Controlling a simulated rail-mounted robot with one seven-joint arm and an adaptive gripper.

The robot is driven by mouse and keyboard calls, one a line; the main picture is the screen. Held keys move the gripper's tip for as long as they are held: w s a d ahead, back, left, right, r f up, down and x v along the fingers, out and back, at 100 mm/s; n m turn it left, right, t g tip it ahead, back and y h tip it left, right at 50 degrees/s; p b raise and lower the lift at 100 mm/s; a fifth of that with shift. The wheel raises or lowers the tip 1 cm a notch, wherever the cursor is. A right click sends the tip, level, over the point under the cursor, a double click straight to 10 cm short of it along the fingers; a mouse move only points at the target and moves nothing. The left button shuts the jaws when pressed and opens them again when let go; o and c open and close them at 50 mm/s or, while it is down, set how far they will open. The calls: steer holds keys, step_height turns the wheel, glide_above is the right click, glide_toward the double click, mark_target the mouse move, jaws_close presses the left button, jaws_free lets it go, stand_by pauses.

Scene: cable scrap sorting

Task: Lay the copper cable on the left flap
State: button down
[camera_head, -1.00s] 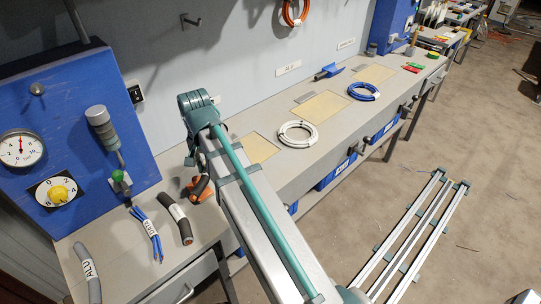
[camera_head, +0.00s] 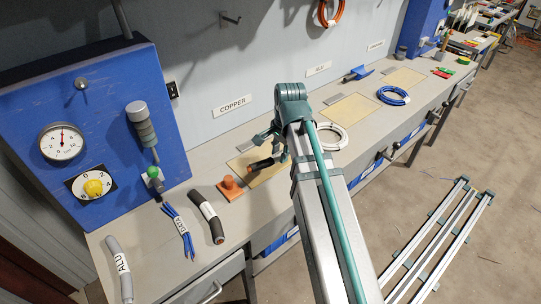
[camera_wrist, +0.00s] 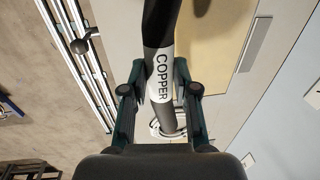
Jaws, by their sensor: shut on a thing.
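My gripper (camera_head: 268,150) is shut on the copper cable (camera_head: 262,165), a short dark cable with an orange end. In the wrist view the cable (camera_wrist: 160,82) runs between the fingers, and its white label reads COPPER. The left flap (camera_head: 239,164) is a beige panel on the bench, below the COPPER sign (camera_head: 232,106). In the head view the gripper and cable are over this flap and hide part of it. The head view does not show clearly whether the cable touches it.
A dark labelled cable (camera_head: 208,217), blue data cables (camera_head: 180,230) and a grey ALU cable (camera_head: 120,268) lie farther left. A white coil (camera_head: 332,137) lies to the right, before the middle flap (camera_head: 350,113).

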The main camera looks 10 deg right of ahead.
steer(key=shift+w+a, duration=0.15)
steer(key=shift+w, duration=0.15)
steer(key=w+f+p, duration=0.1)
steer(key=w+f, duration=0.1)
steer(key=w, duration=0.2)
steer(key=w+f+p, duration=0.1)
steer(key=w+f, duration=0.2)
steer(key=w, duration=0.1)
steer(key=w+f+p, duration=0.1)
steer(key=w+f, duration=0.2)
steer(key=w, duration=0.1)
steer(key=shift+w+f, duration=0.1)
steer(key=shift+f, duration=0.05)
steer(key=shift+w+f+p, duration=0.3)
steer(key=shift+w+f, duration=0.1)
steer(key=shift+f, duration=0.15)
steer(key=shift+w+f+p, duration=0.2)
steer(key=shift+f+p, duration=0.45)
steer(key=shift+f, duration=1.15)
steer(key=shift+f, duration=0.1)
steer(key=c, duration=0.9)
jaws_free()
